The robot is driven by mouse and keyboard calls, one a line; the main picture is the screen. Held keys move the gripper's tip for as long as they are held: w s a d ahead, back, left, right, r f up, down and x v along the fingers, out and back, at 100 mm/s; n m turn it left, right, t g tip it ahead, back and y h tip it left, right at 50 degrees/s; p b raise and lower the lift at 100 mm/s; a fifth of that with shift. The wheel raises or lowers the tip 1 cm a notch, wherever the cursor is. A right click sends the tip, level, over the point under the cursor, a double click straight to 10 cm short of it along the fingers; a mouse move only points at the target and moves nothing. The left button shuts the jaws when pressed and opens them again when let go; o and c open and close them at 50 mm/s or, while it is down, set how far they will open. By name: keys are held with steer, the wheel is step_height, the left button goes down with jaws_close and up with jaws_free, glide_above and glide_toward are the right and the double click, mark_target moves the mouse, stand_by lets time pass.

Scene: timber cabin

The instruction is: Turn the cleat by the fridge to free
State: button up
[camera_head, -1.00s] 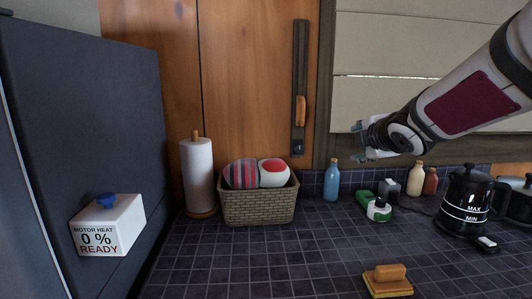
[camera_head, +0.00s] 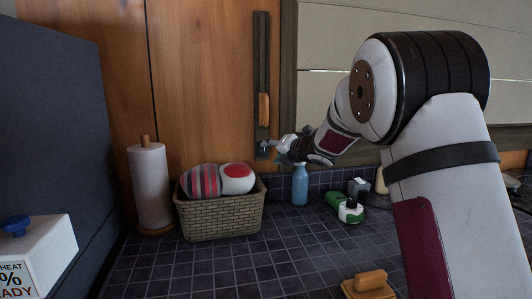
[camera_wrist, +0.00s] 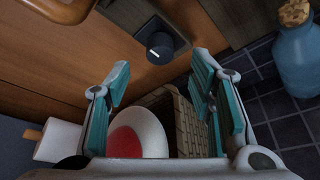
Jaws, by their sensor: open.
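The cleat appears to be a small dark round knob (camera_head: 262,150) at the lower end of a dark vertical strip on the wooden door. In the wrist view the knob (camera_wrist: 160,46) shows a short white mark on its face. My gripper (camera_head: 281,149) is just right of the knob in the head view. In the wrist view my gripper (camera_wrist: 161,76) is open and empty, its teal-padded fingers apart. The knob lies beyond the fingertips, roughly centred between them, with no contact visible. The dark grey fridge (camera_head: 60,120) stands at the left.
An orange-brown wooden grip (camera_head: 264,110) sits higher on the strip. A wicker basket (camera_head: 222,217) with rounded soft-looking items stands below, beside a paper roll (camera_head: 150,188). A blue bottle (camera_head: 300,186) stands close under my gripper. The tiled counter front is mostly clear.

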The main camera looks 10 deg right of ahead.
mark_target(265, 151)
steer(key=shift+x, duration=2.75)
steer(key=shift+c, duration=0.6)
steer(key=c, duration=1)
